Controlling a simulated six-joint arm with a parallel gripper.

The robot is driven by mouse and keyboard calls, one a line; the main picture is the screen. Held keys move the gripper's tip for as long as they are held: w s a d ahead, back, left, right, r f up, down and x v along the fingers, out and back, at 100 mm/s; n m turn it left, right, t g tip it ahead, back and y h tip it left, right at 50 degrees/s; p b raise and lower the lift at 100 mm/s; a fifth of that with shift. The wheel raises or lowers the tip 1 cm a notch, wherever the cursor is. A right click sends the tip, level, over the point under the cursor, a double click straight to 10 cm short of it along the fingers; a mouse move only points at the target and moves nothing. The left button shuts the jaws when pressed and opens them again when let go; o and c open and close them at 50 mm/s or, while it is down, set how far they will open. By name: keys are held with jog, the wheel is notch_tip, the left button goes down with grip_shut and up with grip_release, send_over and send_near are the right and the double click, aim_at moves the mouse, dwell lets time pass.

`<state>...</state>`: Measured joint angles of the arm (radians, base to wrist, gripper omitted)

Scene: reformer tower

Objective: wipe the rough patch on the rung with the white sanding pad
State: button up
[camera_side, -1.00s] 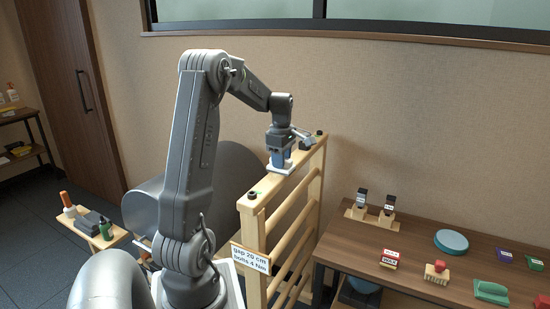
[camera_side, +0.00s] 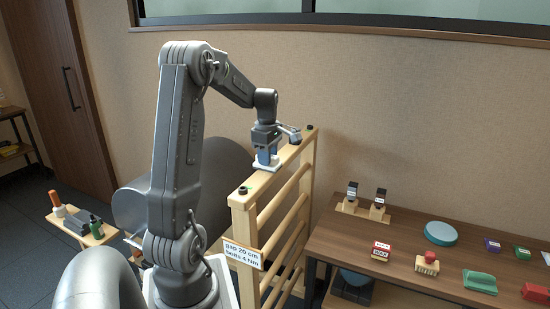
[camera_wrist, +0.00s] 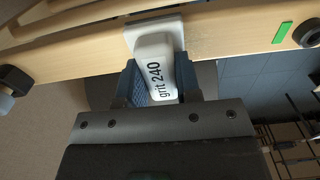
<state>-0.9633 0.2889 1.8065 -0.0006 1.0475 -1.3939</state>
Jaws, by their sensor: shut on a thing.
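Dark knobs sit at the rung's near (camera_side: 243,190) and far (camera_side: 310,127) ends. A green strip (camera_wrist: 282,33) marks the rung. A card (camera_side: 243,254) hangs on the near post. A brown table (camera_side: 403,237) with blocks and brushes stands right.

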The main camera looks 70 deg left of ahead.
aim_at(277, 161)
jog(key=shift+s+a, duration=1.05)
jog(key=shift+s, duration=0.15)
jog(key=shift+s+d, duration=0.55)
jog(key=shift+d, duration=0.1)
jog(key=shift+w+d, duration=2.45)
notch_tip(277, 161, up, 8)
jog(key=w+d+f+m, duration=0.4)
jog(key=d+f+m, duration=0.7)
jog(key=d+m, duration=0.2)
jog(key=w+d+f+m, duration=0.5)
jog(key=d+f+m, duration=0.6)
jog(key=d+m, duration=0.2)
jog(key=shift+d+m, duration=0.4)
jog(key=shift+m, duration=0.1)
